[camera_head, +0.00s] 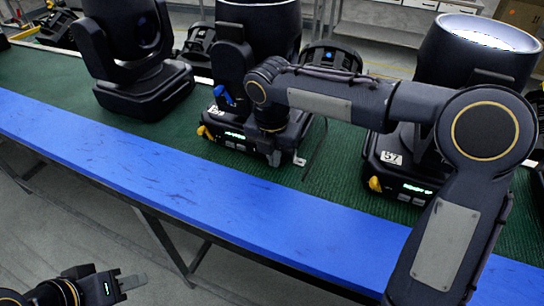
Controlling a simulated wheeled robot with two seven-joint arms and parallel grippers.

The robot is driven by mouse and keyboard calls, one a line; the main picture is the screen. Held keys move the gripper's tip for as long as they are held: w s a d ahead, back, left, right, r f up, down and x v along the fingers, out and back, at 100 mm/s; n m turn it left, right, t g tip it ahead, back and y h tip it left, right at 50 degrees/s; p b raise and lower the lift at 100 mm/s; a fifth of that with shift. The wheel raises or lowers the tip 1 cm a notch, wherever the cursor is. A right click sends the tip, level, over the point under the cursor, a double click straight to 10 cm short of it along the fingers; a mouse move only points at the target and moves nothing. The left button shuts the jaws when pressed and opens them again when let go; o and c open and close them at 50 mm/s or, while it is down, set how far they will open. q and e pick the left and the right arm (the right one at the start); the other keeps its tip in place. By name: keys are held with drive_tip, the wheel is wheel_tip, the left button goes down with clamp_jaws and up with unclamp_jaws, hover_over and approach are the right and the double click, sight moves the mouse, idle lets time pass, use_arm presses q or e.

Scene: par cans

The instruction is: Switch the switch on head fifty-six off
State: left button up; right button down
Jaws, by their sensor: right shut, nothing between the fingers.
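The middle moving head (258,18) stands on the green table top. Its front shows a small white label (216,112), too small to read surely, a blue plug (225,95), a yellow part (205,132) and a lit green display (235,136). The right head carries a label reading 57 (392,158). My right gripper (274,156) points down at the right part of the middle head's front panel, shut and empty. It hides that part of the panel, and I cannot make out the switch or tell contact. My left gripper (126,284) is low at the left, off the table; its jaw opening is unclear.
Another dark head (140,85) stands at the left of the table. A blue strip (150,160) runs along the table's front edge. My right forearm crosses in front of the right head (470,50). The floor before the table is clear.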

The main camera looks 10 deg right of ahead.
drive_tip(key=shift+w+d+f+t+h, duration=0.1)
drive_tip(key=shift+f+t+h, duration=0.1)
drive_tip(key=shift+t+h, duration=0.1)
drive_tip(key=shift+w, duration=0.1)
drive_tip(key=shift+r, duration=0.1)
drive_tip(key=shift+r+p, duration=0.8)
